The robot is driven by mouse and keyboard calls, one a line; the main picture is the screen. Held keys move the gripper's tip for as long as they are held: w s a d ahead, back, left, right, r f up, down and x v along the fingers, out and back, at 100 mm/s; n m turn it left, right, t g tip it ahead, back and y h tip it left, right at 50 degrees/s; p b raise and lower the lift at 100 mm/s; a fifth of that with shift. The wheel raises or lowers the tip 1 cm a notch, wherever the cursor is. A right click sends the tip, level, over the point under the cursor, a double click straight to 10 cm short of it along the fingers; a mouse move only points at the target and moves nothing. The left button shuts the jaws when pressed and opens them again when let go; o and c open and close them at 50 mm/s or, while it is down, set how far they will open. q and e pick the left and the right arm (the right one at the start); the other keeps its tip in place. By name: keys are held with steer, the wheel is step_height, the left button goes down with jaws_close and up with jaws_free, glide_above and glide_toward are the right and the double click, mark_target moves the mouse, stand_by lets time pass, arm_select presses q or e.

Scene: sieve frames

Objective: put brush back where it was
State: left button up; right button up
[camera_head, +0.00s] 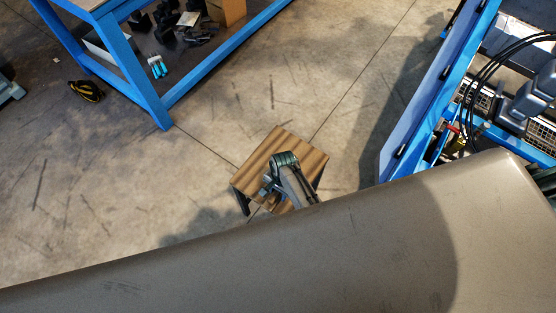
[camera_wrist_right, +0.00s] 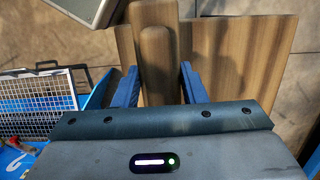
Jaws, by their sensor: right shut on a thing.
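In the right wrist view, a rounded brown wooden handle, which looks like the brush's (camera_wrist_right: 157,62), stands between the blue fingers of my right gripper (camera_wrist_right: 158,85). The gripper is shut on it. The bristles cannot be made out. In the head view, my right gripper (camera_head: 268,189) is over a small striped wooden stool (camera_head: 300,150), and the brush cannot be made out there. The stool's wooden top also shows behind the handle in the wrist view (camera_wrist_right: 235,55). I cannot tell whether the brush touches it. My left gripper is out of view.
A large grey-beige surface (camera_head: 250,250) fills the front of the head view and hides the lower arm. A blue workbench (camera_head: 150,95) stands at upper left, a blue frame with cables (camera_head: 430,90) at right. Bare concrete floor (camera_head: 110,200) surrounds the stool.

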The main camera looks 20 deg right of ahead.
steer(key=w+d+b, duration=0.1)
steer(key=w+b, duration=0.2)
steer(key=w+d+f+b, duration=0.1)
steer(key=w+b, duration=0.2)
steer(key=w, duration=0.1)
steer(key=w+d+b, duration=0.1)
steer(key=w+b, duration=0.2)
steer(key=shift+w+d+f, duration=0.3)
steer(key=shift+w+d, duration=0.05)
steer(key=shift+w, duration=0.05)
steer(key=shift+w+d+r+b, duration=0.15)
steer(key=shift+w+d+b, duration=0.15)
steer(key=shift+w+b, duration=0.6)
steer(key=shift+b, duration=0.1)
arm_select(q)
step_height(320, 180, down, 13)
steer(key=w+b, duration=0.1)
arm_select(e)
steer(key=shift+w+d+f, duration=0.25)
steer(key=shift+w, duration=0.2)
steer(key=shift+s+f+b, duration=0.15)
steer(key=shift+f+b, duration=0.6)
steer(key=shift+b, duration=0.2)
steer(key=shift+a+f+b, duration=0.1)
steer(key=shift+f+b, duration=0.6)
steer(key=shift+b, duration=0.35)
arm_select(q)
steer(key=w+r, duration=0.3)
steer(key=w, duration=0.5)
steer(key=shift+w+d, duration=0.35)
